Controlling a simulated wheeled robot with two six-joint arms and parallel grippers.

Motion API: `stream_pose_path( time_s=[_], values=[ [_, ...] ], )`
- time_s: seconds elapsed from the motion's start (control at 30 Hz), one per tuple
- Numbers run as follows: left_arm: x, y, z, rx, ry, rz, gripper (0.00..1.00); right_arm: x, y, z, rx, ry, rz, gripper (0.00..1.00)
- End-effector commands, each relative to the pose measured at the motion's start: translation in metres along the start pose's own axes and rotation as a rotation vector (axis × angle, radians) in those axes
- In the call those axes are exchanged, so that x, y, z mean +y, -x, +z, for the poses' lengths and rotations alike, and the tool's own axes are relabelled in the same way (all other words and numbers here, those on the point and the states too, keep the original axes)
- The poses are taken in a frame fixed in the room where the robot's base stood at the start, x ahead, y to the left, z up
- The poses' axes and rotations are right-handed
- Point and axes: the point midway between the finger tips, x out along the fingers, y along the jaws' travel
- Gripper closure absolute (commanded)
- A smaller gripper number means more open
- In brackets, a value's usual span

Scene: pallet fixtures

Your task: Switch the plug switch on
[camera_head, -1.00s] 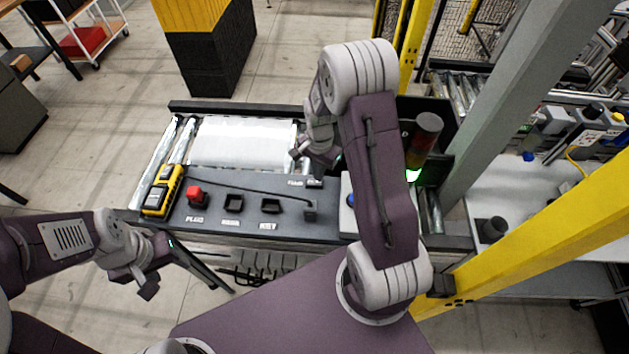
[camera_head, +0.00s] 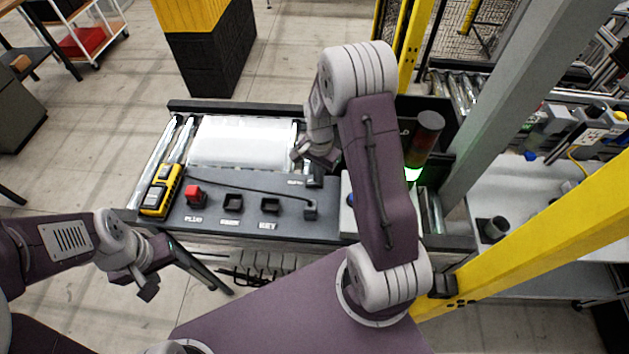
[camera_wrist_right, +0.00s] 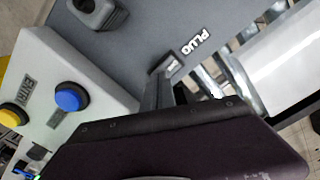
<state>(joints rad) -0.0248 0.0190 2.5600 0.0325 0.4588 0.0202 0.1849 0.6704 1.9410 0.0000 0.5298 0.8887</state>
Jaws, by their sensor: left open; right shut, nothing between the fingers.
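A dark, raised switch block (camera_head: 315,182) sits on the upper right of the grey panel, beside a small label. My right gripper (camera_head: 314,158) is shut and empty, low over the panel right at the block. The gripper and arm hide part of the block, so I cannot tell whether they touch or which way the switch is set. My left gripper (camera_head: 147,272) is open and empty in front of the panel's left end, away from the switch.
The panel (camera_head: 262,185) also carries a red plug (camera_head: 194,195), two dark sockets (camera_head: 233,202) and a black cable. A yellow handheld device (camera_head: 161,190) lies at left. A box has a blue button (camera_wrist_right: 69,98) and a yellow button (camera_wrist_right: 12,115). A signal tower (camera_head: 424,140) glows green.

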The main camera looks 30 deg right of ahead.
Motion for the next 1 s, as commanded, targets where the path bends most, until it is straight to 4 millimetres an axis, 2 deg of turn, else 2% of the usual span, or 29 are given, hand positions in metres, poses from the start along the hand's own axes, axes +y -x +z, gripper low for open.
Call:
stream_pose_path(
  time_s=[0.33, 0.47, 1.0],
  values=[
    [0.0, -0.004, 0.001, 0.0, 0.0, 0.0, 0.48, 0.0, -0.006, 0.0, 0.0, 0.0, 0.0, 1.0],
    [0.0, -0.001, 0.0, 0.0, 0.0, 0.0, 0.48, 0.0, -0.002, 0.0, -0.001, 0.0, 0.001, 1.0],
    [0.001, 0.046, -0.005, 0.0, 0.0, 0.0, 0.48, 0.0, 0.051, 0.0, -0.001, 0.0, 0.001, 1.0]
  ],
)
